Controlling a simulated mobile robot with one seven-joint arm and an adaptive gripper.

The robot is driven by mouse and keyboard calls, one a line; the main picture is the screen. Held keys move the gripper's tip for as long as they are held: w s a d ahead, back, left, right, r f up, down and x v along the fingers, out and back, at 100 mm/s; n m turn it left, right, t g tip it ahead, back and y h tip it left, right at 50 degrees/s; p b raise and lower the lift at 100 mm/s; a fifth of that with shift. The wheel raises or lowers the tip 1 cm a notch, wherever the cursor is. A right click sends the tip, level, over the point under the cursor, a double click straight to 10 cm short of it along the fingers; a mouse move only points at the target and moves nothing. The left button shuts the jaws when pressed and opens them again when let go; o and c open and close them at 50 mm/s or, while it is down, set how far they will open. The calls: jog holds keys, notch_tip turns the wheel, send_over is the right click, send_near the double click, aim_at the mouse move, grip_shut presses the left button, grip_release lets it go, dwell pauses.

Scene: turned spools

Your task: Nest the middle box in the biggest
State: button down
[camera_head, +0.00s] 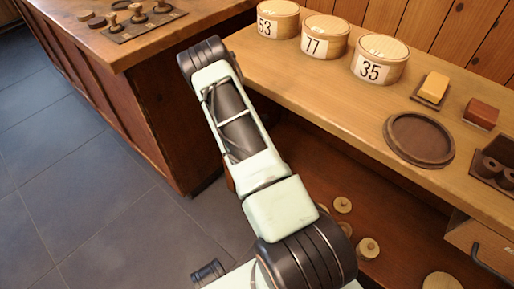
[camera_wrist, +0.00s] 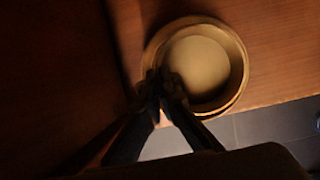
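In the wrist view an open, round wooden box (camera_wrist: 206,58) with a pale inside floor shows from above. A second, slightly larger rim line (camera_wrist: 239,92) curves around its lower right side; I cannot tell whether this is a larger box around it or the same box's wall. The dark fingers of my gripper (camera_wrist: 160,84) come close together at the lower left of the rim and appear shut on the wall. The fingers hide that part of the rim. My gripper is outside the head view, where only my arm shows.
Round boxes marked 53 (camera_head: 278,20), 77 (camera_head: 325,38) and 35 (camera_head: 380,60) stand on the wooden bench (camera_head: 330,83). A dark round tray (camera_head: 419,138) and a yellow block (camera_head: 433,88) lie to their right. Spools stand on the left counter (camera_head: 105,50).

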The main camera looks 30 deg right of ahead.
jog(key=shift+f, duration=0.15)
jog(key=shift+f+b, duration=0.35)
jog(key=shift+b, duration=0.05)
jog(key=shift+f+b, duration=0.4)
jog(key=shift+b, duration=0.05)
dwell(0.9)
dwell(0.4)
jog(key=c, duration=1.7)
grip_release()
jog(key=shift+r, duration=0.25)
jog(key=shift+r+p, duration=0.45)
jog(key=shift+p, duration=0.1)
jog(key=shift+r, duration=0.1)
